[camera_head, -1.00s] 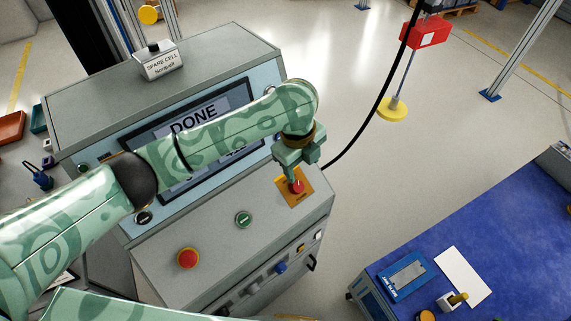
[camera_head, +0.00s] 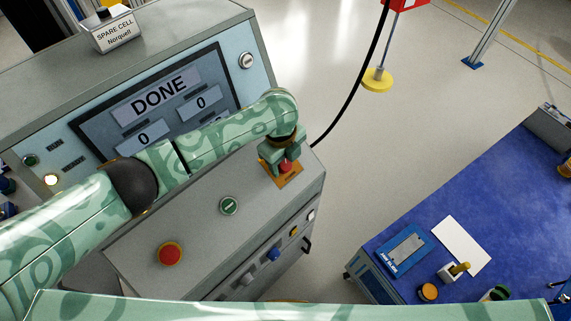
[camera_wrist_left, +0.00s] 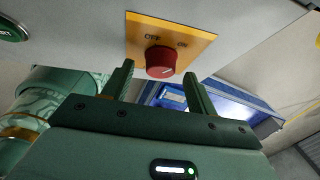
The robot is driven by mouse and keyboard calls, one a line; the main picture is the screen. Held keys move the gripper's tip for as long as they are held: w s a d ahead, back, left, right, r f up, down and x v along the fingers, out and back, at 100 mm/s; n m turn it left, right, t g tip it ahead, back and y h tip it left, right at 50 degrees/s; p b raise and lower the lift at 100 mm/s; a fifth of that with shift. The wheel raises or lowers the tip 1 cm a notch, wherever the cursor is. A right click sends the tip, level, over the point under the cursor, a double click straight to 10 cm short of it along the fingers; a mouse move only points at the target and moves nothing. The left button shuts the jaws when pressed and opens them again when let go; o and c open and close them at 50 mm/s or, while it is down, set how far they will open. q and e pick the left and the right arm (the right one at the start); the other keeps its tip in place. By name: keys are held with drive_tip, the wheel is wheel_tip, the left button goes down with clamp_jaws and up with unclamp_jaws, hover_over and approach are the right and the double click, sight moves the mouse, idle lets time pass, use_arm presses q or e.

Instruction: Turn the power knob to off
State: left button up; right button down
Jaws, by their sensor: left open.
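The red power knob (camera_head: 286,167) sits on an orange plate (camera_head: 291,180) at the right end of the grey console's sloped panel. In the left wrist view the knob (camera_wrist_left: 160,61) is below the printed words OFF and ON on its plate (camera_wrist_left: 190,38). A small pale mark shows on the knob, but its direction is hard to tell. My left gripper (camera_wrist_left: 157,74) is open, with one finger on each side of the knob in that view; contact cannot be made out. In the head view the left gripper (camera_head: 279,156) partly hides the knob. My right gripper is out of view.
The console screen (camera_head: 160,105) reads DONE. A green button (camera_head: 229,205) and a red mushroom button (camera_head: 169,253) are on the same panel, left of the knob. A black cable (camera_head: 357,105) hangs behind. A blue-topped table (camera_head: 400,238) stands at the right.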

use_arm(q)
drive_tip(key=shift+f, duration=0.6)
drive_tip(key=c, duration=1)
drive_tip(key=shift+r, duration=0.1)
